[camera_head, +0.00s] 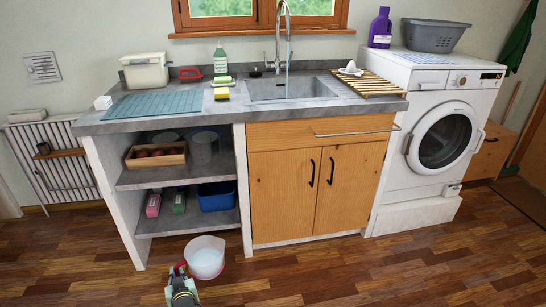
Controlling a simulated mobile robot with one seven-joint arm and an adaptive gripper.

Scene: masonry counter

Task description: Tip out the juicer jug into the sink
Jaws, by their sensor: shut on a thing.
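The juicer jug (207,260) is whitish with a reddish rim or handle. It is low in front of the counter's open shelves, and it looks about upright. Its inside is pale; I cannot tell how full it is. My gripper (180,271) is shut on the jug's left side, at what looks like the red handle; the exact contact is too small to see. The grey sink (262,92) is set in the counter top, well above and to the right of the jug. A tall tap (279,40) stands behind it, with a thin pale stream below its spout.
The stone counter (130,126) has a front edge between the jug and the sink. The floor around is clear.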

